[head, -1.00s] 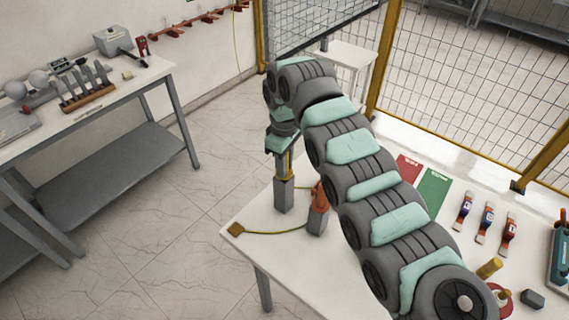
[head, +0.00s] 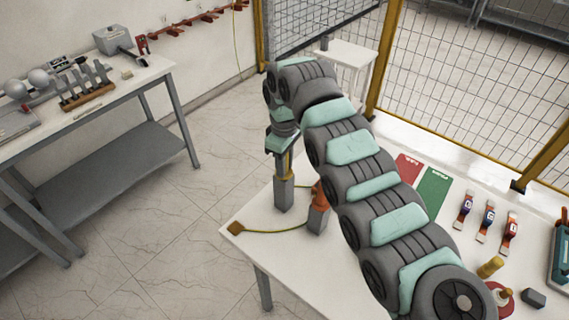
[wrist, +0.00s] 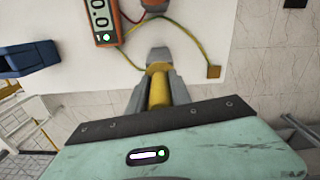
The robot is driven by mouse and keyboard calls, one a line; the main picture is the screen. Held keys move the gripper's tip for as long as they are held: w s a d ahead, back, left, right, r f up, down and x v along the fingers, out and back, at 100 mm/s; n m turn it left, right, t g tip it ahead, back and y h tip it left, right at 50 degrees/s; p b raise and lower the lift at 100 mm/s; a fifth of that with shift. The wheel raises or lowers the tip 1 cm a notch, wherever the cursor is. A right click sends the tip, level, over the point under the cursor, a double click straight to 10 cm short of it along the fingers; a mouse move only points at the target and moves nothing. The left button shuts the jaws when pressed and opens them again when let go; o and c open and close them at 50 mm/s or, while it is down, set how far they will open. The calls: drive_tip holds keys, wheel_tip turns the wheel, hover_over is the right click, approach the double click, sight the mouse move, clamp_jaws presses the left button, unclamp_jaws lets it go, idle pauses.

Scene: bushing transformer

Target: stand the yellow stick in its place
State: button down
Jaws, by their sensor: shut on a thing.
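The yellow stick (wrist: 158,92) is upright between the fingers of my gripper (wrist: 158,100) in the wrist view. My gripper is shut on it. In the head view my gripper (head: 284,158) is over the left part of the white table, partly hidden by my arm. A grey upright post (head: 284,194) stands on the table directly under the fingers. In the wrist view a grey block (wrist: 160,54) shows at the far end of the stick. I cannot tell whether the stick sits in the post or only touches its top.
A second grey post (head: 318,218) with an orange part stands just right. A yellow-green wire leads to a small brown square (head: 235,229) near the table edge. Red (head: 408,168) and green (head: 434,190) mats lie beyond my arm.

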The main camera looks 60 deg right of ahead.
drive_tip(key=shift+f, duration=0.2)
drive_tip(key=c, duration=1.1)
unclamp_jaws()
drive_tip(key=shift+r, duration=0.1)
wheel_tip(320, 180, up, 11)
drive_tip(key=shift+f, duration=0.15)
